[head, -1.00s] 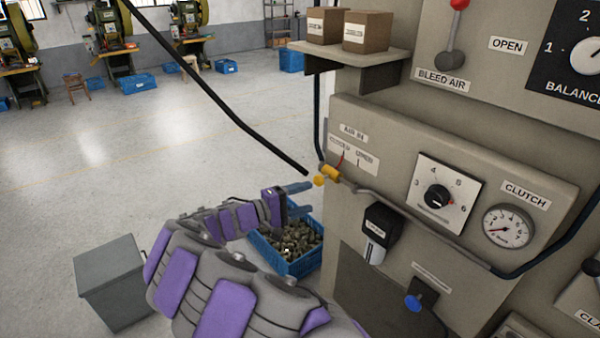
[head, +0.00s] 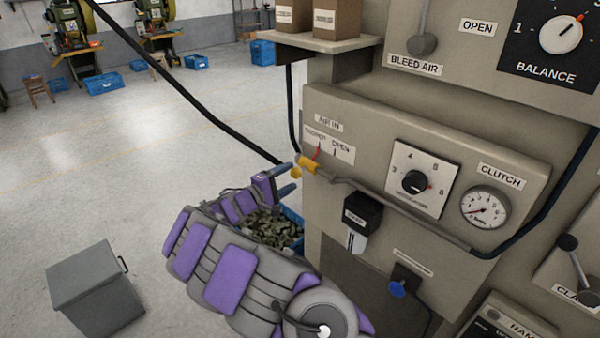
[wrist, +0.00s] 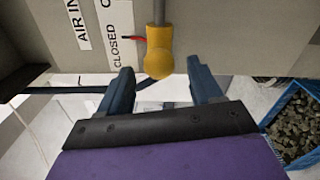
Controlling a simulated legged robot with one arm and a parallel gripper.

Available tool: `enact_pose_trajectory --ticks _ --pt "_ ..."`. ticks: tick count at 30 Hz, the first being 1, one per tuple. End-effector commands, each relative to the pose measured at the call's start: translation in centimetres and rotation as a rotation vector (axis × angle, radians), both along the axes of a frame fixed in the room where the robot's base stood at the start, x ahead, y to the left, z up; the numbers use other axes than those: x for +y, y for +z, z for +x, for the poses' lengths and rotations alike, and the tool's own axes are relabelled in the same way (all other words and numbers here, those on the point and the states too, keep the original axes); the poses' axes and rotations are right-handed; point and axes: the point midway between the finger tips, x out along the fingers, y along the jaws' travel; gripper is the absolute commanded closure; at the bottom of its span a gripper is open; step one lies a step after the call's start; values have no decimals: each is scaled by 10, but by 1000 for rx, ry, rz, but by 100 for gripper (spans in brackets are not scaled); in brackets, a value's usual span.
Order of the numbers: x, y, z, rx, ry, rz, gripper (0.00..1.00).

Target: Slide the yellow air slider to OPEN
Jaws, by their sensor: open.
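My gripper (head: 287,181) is at the slider's lower left. In the wrist view my gripper (wrist: 163,85) is open, with one blue finger on each side of the knob and slightly below it. Contact cannot be told.
A blue crate of metal parts (head: 275,230) stands below my gripper. A grey bin (head: 95,285) is at the lower left. A shelf with boxes (head: 325,42) juts out above.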

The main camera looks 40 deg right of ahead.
Motion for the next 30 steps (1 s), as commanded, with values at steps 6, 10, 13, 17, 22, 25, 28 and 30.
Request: enact_pose_trajectory --ticks 6,10,13,17,22,25,28,30 --pt "-38 -2 3 0 -2 4 35" --pt "-51 -2 4 -1 0 4 35" --pt "-57 -1 5 0 1 2 35" --pt "-59 0 5 0 2 1 35" --pt "-59 0 5 0 1 1 35" --pt "-59 0 5 0 1 1 43" --pt "-58 0 5 0 1 1 52" --pt "-58 0 5 0 1 1 59"
